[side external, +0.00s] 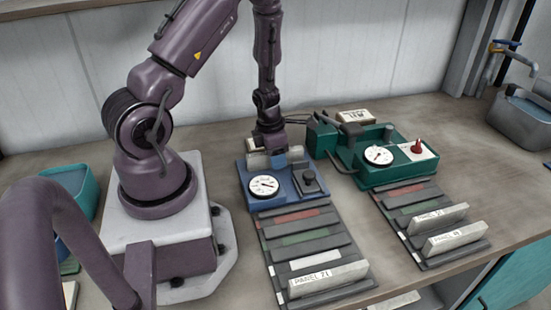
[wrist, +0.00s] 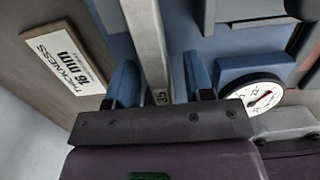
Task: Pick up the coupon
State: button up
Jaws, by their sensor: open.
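The coupon appears to be the pale grey bar (wrist: 146,35) in the wrist view, with a small dark marking near its lower end. It stands at the blue gauge device (side external: 262,196). My gripper (wrist: 161,80) has its two blue fingers apart, one on each side of the bar's lower end. A gap shows between the bar and the right finger; the left finger is closer, and I cannot tell if it touches. In the side view my gripper (side external: 274,150) is low over the back of the blue device and hides much of the bar.
A green gauge device (side external: 385,160) with a red knob stands to the right. Two dark slotted racks (side external: 300,240) (side external: 409,216) hold pale labelled panels in front. A "THICKNESS" label plate (wrist: 66,55) lies beside the device. Bare bench shows between the racks.

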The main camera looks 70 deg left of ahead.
grip_shut()
dwell(0.3)
